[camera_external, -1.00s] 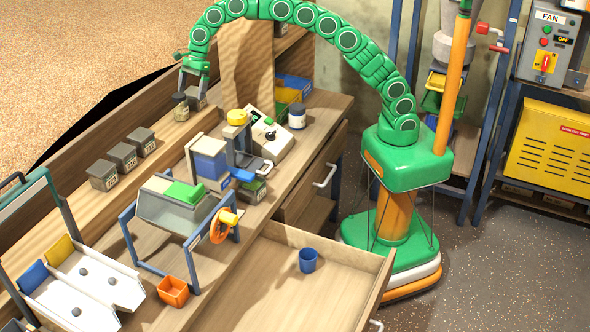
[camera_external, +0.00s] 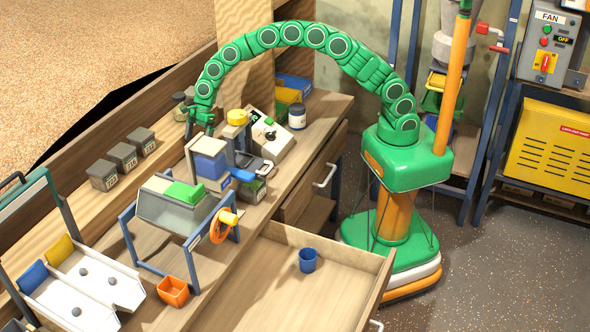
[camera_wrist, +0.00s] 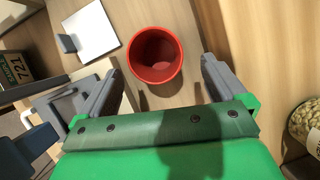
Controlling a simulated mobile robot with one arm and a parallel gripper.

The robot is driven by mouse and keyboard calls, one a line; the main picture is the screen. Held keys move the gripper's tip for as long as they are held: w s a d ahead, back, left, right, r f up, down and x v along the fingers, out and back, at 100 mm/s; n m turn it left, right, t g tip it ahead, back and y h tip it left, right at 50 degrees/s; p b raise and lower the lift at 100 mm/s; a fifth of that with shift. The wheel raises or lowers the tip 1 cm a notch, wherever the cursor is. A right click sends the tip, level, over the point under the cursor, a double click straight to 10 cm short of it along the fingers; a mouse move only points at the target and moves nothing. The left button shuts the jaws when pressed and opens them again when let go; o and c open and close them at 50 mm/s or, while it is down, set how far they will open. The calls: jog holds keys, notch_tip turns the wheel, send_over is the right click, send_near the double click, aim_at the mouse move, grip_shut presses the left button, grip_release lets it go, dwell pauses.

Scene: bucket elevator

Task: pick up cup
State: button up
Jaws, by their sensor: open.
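A red cup (camera_wrist: 155,57) stands upright on the wooden surface in the wrist view, seen from above with its open mouth showing; it looks empty. My gripper (camera_wrist: 161,68) is open, with one grey finger on either side of the cup's near part. I cannot tell whether either finger touches it. In the external view my gripper (camera_external: 202,127) is low behind the blue and grey machine, and the red cup is hidden there. A blue cup (camera_external: 308,260) stands in the open drawer.
The blue and grey machine (camera_external: 210,165) stands close to my gripper. Several dark labelled boxes (camera_external: 122,157) line the back of the bench. A jar of pale grains (camera_wrist: 307,125) is at the right in the wrist view. An orange bin (camera_external: 172,291) is at the front.

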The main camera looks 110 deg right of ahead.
jog(key=shift+a+x, duration=0.1)
jog(key=shift+x, duration=1.75)
jog(key=shift+a+x, duration=0.15)
jog(key=shift+x, duration=1.7)
jog(key=c, duration=1)
jog(key=shift+c, duration=0.2)
jog(key=shift+r, duration=0.15)
